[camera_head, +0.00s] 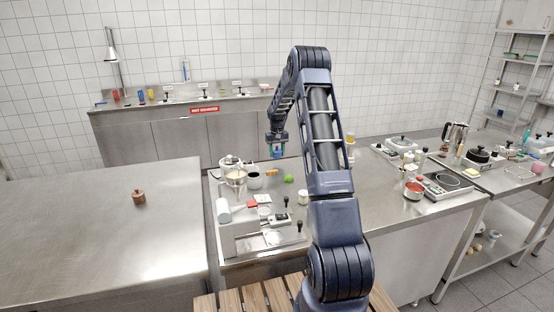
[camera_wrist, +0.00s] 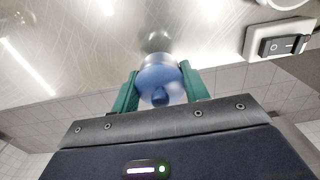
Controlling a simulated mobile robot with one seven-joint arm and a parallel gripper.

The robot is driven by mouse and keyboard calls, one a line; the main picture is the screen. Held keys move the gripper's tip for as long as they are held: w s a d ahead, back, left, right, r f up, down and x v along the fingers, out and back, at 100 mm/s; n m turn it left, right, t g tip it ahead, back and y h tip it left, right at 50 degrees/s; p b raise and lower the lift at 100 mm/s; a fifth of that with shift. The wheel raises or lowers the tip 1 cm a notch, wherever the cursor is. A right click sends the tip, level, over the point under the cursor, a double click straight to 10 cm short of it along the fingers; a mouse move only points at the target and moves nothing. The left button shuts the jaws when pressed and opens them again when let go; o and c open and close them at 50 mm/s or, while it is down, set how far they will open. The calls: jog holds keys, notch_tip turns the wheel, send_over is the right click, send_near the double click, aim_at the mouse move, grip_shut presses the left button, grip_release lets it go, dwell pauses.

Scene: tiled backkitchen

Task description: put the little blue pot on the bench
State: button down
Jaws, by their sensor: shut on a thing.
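My gripper (camera_head: 277,149) hangs above the middle steel bench (camera_head: 375,200), near its back edge. In the wrist view its two green fingers (camera_wrist: 159,88) are shut on the little blue pot (camera_wrist: 157,73), which sits between them. In the head view the pot (camera_head: 276,153) is only a small blue patch between the fingers. A dark rounded shape, maybe a reflection, shows beyond the pot in the wrist view. I cannot tell exactly how high the pot is above the steel.
A black-rimmed pot (camera_head: 254,180), a green thing (camera_head: 289,179) and a switch box (camera_head: 280,219) crowd the middle bench's left end. A left steel bench (camera_head: 90,240) is bare except for a brown pot (camera_head: 139,197). A red pot (camera_head: 413,190) and hotplate (camera_head: 447,181) stand right.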

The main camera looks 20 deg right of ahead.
aim_at(277, 157)
jog(key=shift+f, duration=1.75)
jog(key=c, duration=0.7)
grip_release()
jog(key=shift+f, duration=0.1)
